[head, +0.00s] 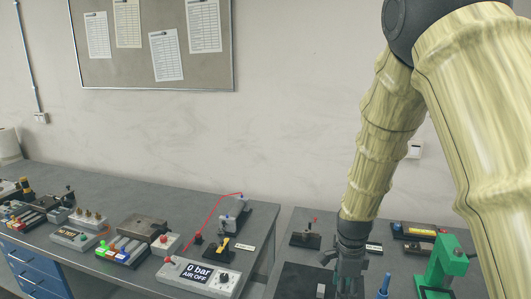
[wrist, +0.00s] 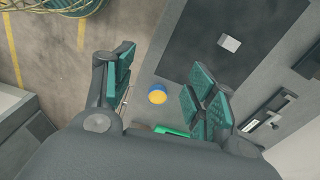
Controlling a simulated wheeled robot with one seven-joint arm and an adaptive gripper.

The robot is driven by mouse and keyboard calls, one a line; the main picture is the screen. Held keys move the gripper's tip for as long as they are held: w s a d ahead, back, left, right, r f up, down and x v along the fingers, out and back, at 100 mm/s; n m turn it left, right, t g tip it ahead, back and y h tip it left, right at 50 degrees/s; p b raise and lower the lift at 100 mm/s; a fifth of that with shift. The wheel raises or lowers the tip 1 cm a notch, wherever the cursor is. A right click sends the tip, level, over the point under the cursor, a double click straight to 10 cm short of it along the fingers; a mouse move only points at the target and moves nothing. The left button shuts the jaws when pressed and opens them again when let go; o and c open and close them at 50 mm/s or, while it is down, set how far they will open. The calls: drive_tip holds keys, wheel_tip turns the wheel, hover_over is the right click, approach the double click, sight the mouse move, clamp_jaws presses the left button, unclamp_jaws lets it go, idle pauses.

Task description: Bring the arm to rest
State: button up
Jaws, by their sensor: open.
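My arm comes down from the upper right of the head view in a pale yellow sleeve. My gripper (head: 348,287) is at its lower end, over the right-hand bench, with its lower part cut off by the picture edge. In the wrist view my gripper (wrist: 160,92) has its teal-padded fingers wide apart, with nothing held between them. A round yellow and blue thing (wrist: 157,97) shows below, in the gap between the fingers. I cannot tell how far below it is.
A dark mat (wrist: 270,25) carries a small pale block (wrist: 229,43). A green press-like device (head: 444,262) and a blue-topped item (head: 384,284) stand close right of my gripper. The left bench (head: 90,185) holds several fixtures and a "0 bar" box (head: 198,278).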

drive_tip(key=s+d+f+n+b, duration=0.1)
drive_tip(key=s+f+n, duration=0.25)
drive_tip(key=f, duration=0.45)
drive_tip(key=s+d+f+n+b, duration=0.15)
drive_tip(key=s+f, duration=0.25)
drive_tip(key=f, duration=0.4)
drive_tip(key=s+a+f+n+b, duration=0.1)
drive_tip(key=s+f+n+b, duration=0.5)
drive_tip(key=s+f+n, duration=0.8)
drive_tip(key=s+f, duration=0.9)
drive_tip(key=s, duration=0.4)
drive_tip(key=shift+f+b, duration=0.3)
drive_tip(key=shift+f, duration=0.1)
drive_tip(key=shift+s, duration=0.1)
